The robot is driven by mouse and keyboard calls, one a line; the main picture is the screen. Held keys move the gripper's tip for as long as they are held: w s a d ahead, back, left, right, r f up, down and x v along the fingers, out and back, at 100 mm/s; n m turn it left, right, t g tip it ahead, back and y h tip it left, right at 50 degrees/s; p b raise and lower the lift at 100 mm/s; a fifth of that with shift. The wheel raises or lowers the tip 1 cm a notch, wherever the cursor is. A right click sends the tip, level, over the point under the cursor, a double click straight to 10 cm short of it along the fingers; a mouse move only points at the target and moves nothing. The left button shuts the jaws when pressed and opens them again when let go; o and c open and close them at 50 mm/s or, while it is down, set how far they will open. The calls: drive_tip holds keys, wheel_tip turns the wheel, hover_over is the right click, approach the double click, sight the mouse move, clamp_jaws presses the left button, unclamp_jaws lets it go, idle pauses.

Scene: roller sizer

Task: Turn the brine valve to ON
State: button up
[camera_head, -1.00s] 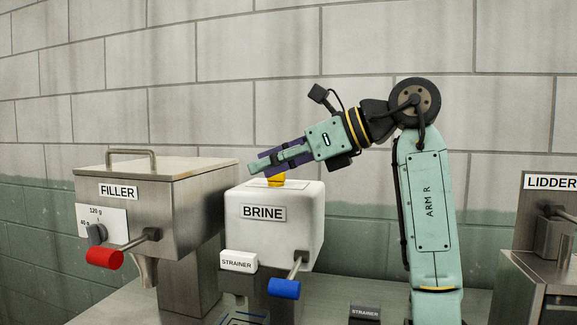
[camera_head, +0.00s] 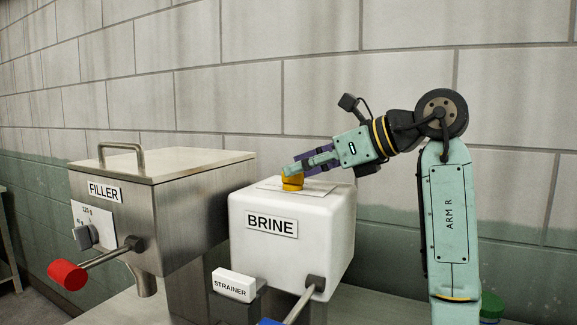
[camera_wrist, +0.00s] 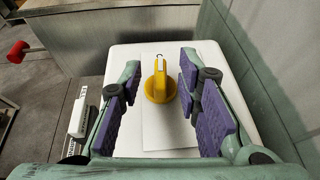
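The brine valve looks to be the yellow knob (camera_head: 292,183) on top of the white BRINE tank (camera_head: 250,255). In the wrist view the knob (camera_wrist: 160,85) has a round base and a raised bar pointing toward the top of the picture. It sits on a pale plate (camera_wrist: 168,133) with a small dark mark beyond the knob; its wording is too small to read. My gripper (camera_head: 303,166) is at the knob, tilted down from the right. In the wrist view its purple-padded fingers (camera_wrist: 161,72) are open, with the knob between them and gaps on both sides.
A steel FILLER (camera_head: 165,195) with a red-ended lever (camera_head: 67,275) stands left of the tank. A white STRAINER block (camera_head: 234,285) and the brine lever (camera_head: 301,305) are in front. A block wall (camera_head: 250,90) runs behind.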

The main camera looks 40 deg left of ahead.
drive_tip(key=shift+p+x, duration=0.35)
drive_tip(key=shift+x, duration=1.55)
drive_tip(key=shift+w, duration=0.1)
drive_tip(key=shift+c, duration=0.3)
clamp_jaws()
